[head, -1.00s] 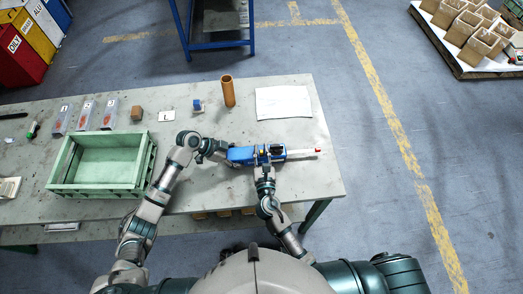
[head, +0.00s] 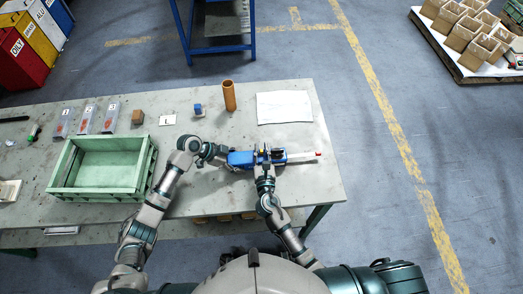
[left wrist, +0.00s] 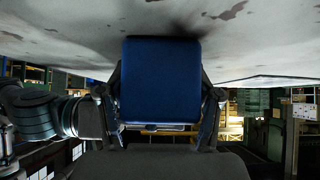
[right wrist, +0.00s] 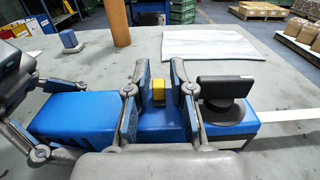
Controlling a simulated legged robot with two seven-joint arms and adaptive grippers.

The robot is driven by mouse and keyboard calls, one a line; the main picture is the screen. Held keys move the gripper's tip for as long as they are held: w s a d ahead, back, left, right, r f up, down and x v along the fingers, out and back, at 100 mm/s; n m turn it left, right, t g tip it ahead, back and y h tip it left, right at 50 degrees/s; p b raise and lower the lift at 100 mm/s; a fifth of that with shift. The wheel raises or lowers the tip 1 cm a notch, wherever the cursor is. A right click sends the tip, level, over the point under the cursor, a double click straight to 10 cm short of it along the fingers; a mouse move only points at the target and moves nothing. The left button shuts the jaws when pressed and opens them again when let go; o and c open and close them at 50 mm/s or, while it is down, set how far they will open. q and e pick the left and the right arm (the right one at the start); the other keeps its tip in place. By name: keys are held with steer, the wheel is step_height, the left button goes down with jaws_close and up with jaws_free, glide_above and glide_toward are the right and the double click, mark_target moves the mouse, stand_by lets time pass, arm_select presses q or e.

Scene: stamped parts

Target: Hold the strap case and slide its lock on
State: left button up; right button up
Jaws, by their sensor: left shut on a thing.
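My right gripper (right wrist: 160,85) is above the middle of the case. Its fingers stand apart on either side of a small yellow lock (right wrist: 158,90), with narrow gaps visible. A black knob or handle (right wrist: 226,92) sits on the case right of the fingers.
A green crate (head: 152,180) stands to the left. The table's right edge is close to the strap's tip.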

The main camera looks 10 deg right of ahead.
arm_select(q)
steer(key=shift+s+f, duration=0.2)
steer(key=shift+f, duration=0.2)
arm_select(e)
steer(key=shift+s, duration=0.1)
steer(key=s, duration=1.1)
steer(key=shift+s+a, duration=0.1)
steer(key=shift+s, duration=0.3)
steer(key=shift+f, duration=0.1)
arm_select(q)
steer(key=o, duration=1.6)
steer(key=shift+c, duration=0.2)
steer(key=shift+w+r, duration=0.15)
steer(key=shift+a+r, duration=0.1)
steer(key=shift+r, duration=0.05)
